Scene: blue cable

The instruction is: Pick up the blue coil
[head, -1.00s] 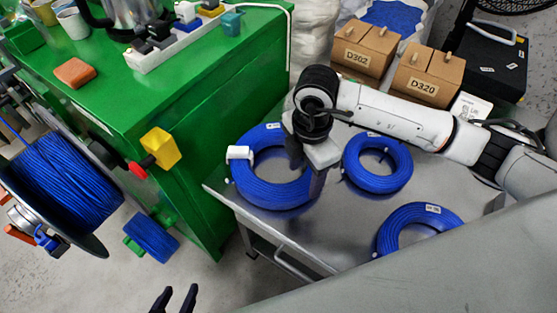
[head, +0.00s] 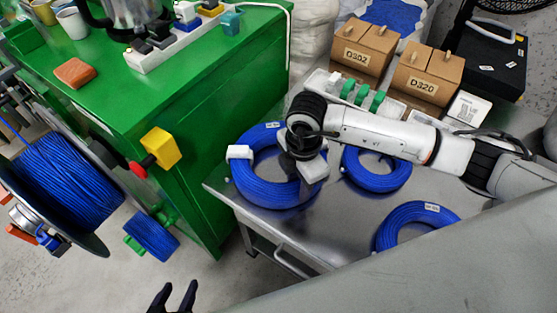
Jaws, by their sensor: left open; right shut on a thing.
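Three blue coils lie on the metal cart. The large left coil (head: 258,178) has a white tag and sits by the green cabinet. A smaller coil (head: 376,178) is in the middle, partly behind my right arm. A third coil (head: 412,226) is at the front right, cut off by a grey surface. My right gripper (head: 306,182) points down at the right side of the large left coil and is shut on it; its fingertips are mostly hidden. My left gripper (head: 174,297) is open and empty at the bottom edge, off the cart.
The metal cart (head: 330,225) has bare room between the coils. The green cabinet (head: 190,110) stands to its left, with a yellow-and-red switch (head: 160,150) on its side. Cardboard boxes (head: 428,78) and a rack with green pieces (head: 362,95) are behind. A blue cable spool (head: 65,180) is at left.

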